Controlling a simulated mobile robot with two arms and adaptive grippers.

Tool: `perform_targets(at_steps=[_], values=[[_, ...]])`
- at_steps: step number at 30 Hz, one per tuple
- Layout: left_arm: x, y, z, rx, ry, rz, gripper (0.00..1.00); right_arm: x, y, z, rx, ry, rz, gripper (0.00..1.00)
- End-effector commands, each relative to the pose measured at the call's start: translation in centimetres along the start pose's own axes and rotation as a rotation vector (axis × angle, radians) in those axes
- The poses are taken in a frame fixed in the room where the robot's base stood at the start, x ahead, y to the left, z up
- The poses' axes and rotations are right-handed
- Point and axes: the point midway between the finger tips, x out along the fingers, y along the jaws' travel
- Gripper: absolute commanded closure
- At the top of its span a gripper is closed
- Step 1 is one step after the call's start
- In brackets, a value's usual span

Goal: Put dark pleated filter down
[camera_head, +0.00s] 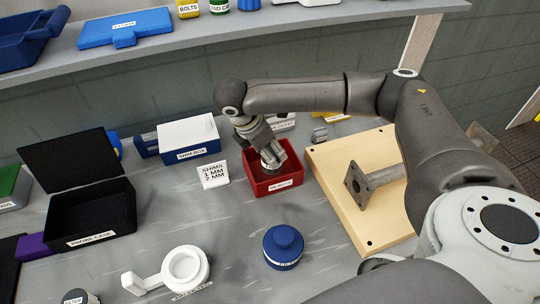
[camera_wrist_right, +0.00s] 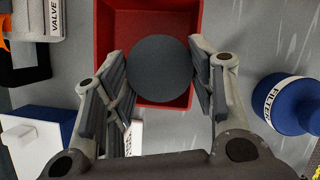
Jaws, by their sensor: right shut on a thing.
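The dark pleated filter shows in the right wrist view as a dark round disc (camera_wrist_right: 160,69); its pleats cannot be made out. My right gripper (camera_head: 270,158) is shut on it, with one finger on each side of the disc in the right wrist view (camera_wrist_right: 160,80). The gripper and filter are over the open red bin (camera_head: 277,184), which lies behind the disc in the right wrist view (camera_wrist_right: 163,15). In the head view the filter is mostly hidden by the fingers. I cannot tell whether it touches the bin floor. My left gripper is out of view.
A white SHIMS sign (camera_head: 213,175) and a blue shim box (camera_head: 188,140) stand left of the bin. A wooden board (camera_head: 330,170) with a grey flanged part (camera_head: 372,185) lies right. A blue round filter housing (camera_head: 283,247) stands in front. An open black probe case (camera_head: 92,213) is further left.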

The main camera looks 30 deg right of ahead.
Motion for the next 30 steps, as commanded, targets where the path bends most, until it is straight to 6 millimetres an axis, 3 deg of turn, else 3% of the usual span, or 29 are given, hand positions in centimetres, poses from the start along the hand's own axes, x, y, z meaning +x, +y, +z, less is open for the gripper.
perform_targets(at_steps=[6, 18, 29, 30], values=[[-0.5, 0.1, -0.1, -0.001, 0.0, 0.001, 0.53, 2.8, 1.7, 0.3, 0.002, 0.0, 0.0, 0.77], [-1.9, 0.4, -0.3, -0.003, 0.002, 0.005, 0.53, 6.4, 2.3, -0.7, 0.0, 0.0, 0.001, 0.77], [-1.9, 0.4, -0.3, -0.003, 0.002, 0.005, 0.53, 6.9, 2.3, -0.9, 0.001, 0.001, 0.001, 0.77], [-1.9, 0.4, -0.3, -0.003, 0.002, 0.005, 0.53, 7.0, 2.3, -1.0, 0.001, 0.001, 0.002, 0.46]])
